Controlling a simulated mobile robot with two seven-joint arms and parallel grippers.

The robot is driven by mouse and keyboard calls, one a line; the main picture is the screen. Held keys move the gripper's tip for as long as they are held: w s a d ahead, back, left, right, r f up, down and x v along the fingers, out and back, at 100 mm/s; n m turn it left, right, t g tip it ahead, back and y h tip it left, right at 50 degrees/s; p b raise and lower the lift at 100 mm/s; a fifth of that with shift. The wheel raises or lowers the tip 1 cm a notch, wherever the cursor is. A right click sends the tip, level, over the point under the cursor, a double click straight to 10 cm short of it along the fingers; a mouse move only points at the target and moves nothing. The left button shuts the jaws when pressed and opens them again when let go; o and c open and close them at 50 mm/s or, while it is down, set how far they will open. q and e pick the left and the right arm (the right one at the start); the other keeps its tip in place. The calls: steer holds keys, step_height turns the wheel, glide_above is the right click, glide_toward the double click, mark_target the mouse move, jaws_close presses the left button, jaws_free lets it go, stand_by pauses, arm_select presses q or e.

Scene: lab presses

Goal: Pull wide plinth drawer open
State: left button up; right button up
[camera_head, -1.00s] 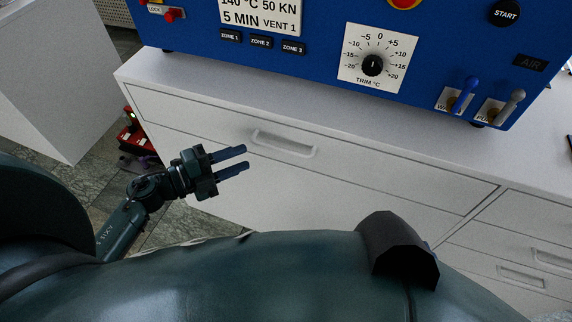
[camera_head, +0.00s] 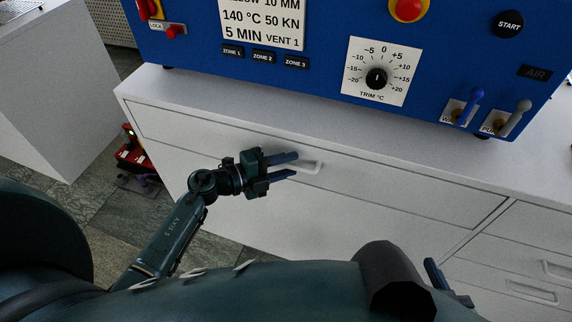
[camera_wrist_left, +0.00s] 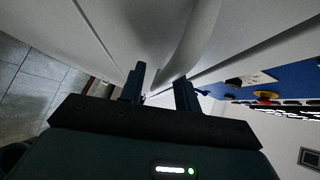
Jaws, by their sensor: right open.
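The wide drawer (camera_head: 400,190) is the long white front under the blue press. It sits flush in the white plinth, shut. Its pale handle (camera_head: 312,166) is partly hidden behind my left gripper (camera_head: 297,164). That gripper is open, with its two dark fingers pointing right, in front of the handle in the picture; whether they touch it I cannot tell. In the left wrist view the open fingers (camera_wrist_left: 160,92) point toward the white front, with the curved handle (camera_wrist_left: 190,40) close ahead. My right gripper (camera_head: 448,283) shows only in part behind my body, low on the right.
The blue press (camera_head: 330,60) stands on the plinth top (camera_head: 200,98). Smaller drawers (camera_head: 530,265) lie to the right. A white cabinet (camera_head: 60,90) stands at left, with a red device (camera_head: 132,155) on the tiled floor in the gap between.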

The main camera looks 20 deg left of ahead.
arm_select(q)
steer(key=shift+c, duration=0.4)
jaws_close()
